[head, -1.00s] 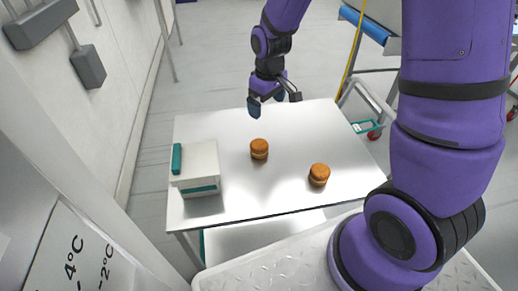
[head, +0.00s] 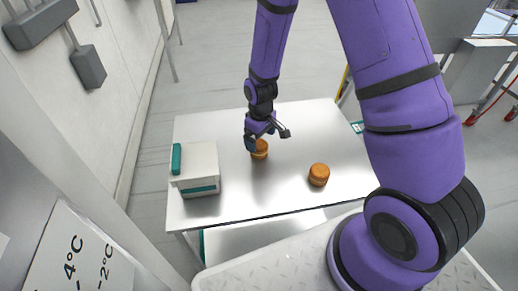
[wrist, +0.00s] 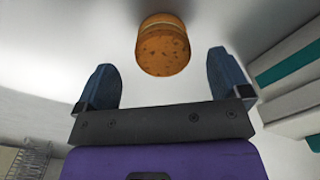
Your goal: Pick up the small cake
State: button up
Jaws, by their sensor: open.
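Two small round brown cakes stand on the metal table (head: 300,125). One cake (head: 260,150) is near the table's middle, partly hidden behind my gripper (head: 266,138) in the head view. The other cake (head: 319,175) is nearer the front right, with nothing close to it. In the wrist view one cake (wrist: 163,47) shows beyond and between the two blue fingertips of my gripper (wrist: 163,75). The fingers are open and apart from the cake, with nothing between them.
A white box (head: 196,168) with a teal handle and stripe stands at the table's left; it also shows in the wrist view (wrist: 290,85). A wall runs along the left. The table's back right is clear.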

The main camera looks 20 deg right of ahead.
aim_at(259, 144)
jog(key=shift+w+a+f, duration=0.1)
jog(key=shift+f, duration=1.15)
jog(key=shift+a+f, duration=0.1)
jog(key=shift+f, duration=1.15)
jog(key=c, duration=0.7)
